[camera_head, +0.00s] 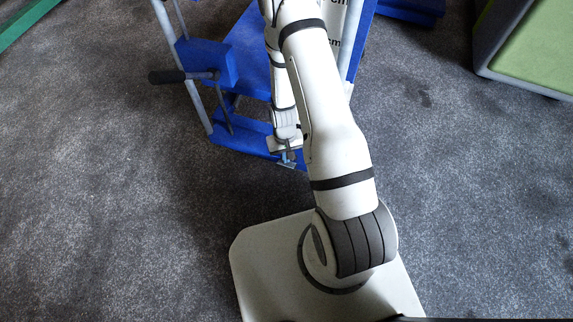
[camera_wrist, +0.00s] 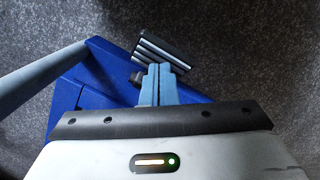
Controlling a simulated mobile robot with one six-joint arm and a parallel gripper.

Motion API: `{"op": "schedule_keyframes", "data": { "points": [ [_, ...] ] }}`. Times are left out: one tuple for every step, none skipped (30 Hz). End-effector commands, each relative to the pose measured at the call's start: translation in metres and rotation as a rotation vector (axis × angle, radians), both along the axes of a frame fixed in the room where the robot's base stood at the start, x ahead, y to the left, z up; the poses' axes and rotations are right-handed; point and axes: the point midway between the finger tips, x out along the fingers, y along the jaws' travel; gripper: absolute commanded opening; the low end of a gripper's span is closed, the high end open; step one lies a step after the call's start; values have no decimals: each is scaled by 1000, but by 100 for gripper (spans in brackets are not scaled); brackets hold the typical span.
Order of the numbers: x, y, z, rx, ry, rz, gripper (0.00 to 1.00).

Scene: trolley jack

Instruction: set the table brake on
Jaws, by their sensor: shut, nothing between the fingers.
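The blue trolley table (camera_head: 250,62) stands at the top of the head view, partly hidden behind my arm. In the wrist view its blue base (camera_wrist: 105,92) lies below my gripper. A black pedal with pale ribs (camera_wrist: 160,48), which looks like the brake pedal, sticks out past the base edge. My gripper (camera_wrist: 158,68) is shut and empty, its fingertips overlapping the near edge of the pedal in this view. I cannot tell whether they touch it. In the head view my gripper (camera_head: 287,160) is low at the table's near base edge, and the pedal cannot be made out.
A crank with a black handle (camera_head: 167,76) juts left from the blue box on the table's post. A grey post (camera_wrist: 35,78) rises at the left in the wrist view. A green-topped block (camera_head: 530,50) stands at the upper right. The carpet around is clear.

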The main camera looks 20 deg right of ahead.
Motion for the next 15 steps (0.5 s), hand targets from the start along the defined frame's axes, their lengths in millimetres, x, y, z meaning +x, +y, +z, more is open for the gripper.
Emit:
{"op": "schedule_keyframes", "data": {
  "points": [
    [0, 0, -1, 0, 0, 0, 0],
    [0, 0, 0, 0, 0, 0, 0],
    [0, 0, 0, 0, -1, 0, 0],
    [0, 0, 0, 0, 0, 0, 0],
    [0, 0, 0, 0, 0, -1, 0],
    [0, 0, 0, 0, 0, -1, 0],
    [0, 0, 0, 0, 0, -1, 0],
    [0, 0, 0, 0, 0, -1, 0],
    [0, 0, -1, 0, 0, -1, 0],
    [0, 0, -2, 0, 0, -1, 0],
    [0, 0, -4, 0, 0, -1, 0],
    [0, -1, -6, 0, 0, -1, 0],
    [0, -1, -9, 0, 0, -1, 0],
    [0, -1, -13, 0, 0, -1, 0],
    [0, -1, -18, 0, 1, -1, 0]
  ]
}}
